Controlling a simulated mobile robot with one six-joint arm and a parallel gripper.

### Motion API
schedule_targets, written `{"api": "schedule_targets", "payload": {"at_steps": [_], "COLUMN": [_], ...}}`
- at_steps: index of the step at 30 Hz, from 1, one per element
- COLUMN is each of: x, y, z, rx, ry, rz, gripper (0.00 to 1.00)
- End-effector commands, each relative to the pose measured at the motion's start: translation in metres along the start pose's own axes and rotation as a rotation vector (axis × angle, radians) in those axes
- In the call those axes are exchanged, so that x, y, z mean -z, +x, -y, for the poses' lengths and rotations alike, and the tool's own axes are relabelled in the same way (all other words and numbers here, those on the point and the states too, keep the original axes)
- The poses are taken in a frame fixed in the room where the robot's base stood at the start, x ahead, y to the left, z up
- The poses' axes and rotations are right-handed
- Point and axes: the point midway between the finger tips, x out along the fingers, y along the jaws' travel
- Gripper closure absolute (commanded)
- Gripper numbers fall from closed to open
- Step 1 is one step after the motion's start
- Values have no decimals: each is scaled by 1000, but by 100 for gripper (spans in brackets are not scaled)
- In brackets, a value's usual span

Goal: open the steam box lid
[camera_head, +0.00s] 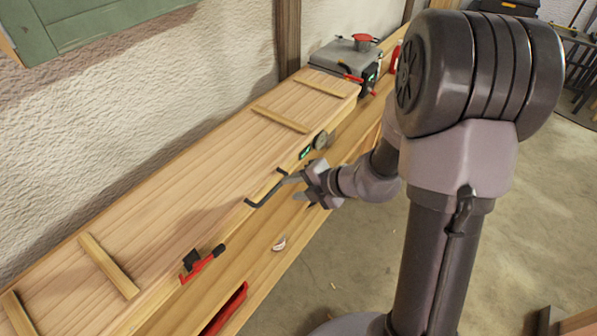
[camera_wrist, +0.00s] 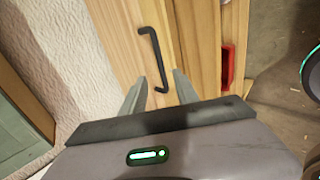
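The steam box (camera_head: 190,190) is a long pale wooden box along the wall. Its lid, with several cross battens, lies flat and looks closed. A black bar handle (camera_head: 262,192) is on the front edge; it also shows in the wrist view (camera_wrist: 154,50). My gripper (camera_head: 294,188) is at the front of the box beside the handle's right end. In the wrist view its two fingers (camera_wrist: 160,85) are apart, with the handle's near end seen between them. I cannot tell whether they touch it. A red latch with a black grip (camera_head: 201,263) is on the front, left of the handle.
A round gauge (camera_head: 320,140) and a small green display (camera_head: 305,153) sit on the box front. A grey machine with a red knob (camera_head: 345,58) stands at the far end. A red object (camera_head: 226,308) lies below the box front. Open floor (camera_head: 350,265) is at the right.

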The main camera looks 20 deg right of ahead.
Motion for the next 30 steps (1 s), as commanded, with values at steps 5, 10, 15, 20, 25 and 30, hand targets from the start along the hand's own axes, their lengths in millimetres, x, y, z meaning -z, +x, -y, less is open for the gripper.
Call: {"api": "schedule_targets", "payload": {"at_steps": [5, 10, 15, 20, 25, 30], "x": [1, 1, 1, 1, 1, 1], "y": [44, 74, 93, 99, 99, 98], "z": [7, 3, 2, 0, 0, 0], "rx": [-1, 0, 1, -1, -1, -1], "ry": [-5, -5, -7, -6, -7, -7], "rz": [-3, -3, -3, -2, -2, -2], "gripper": [64, 64, 64, 64, 64, 91]}}
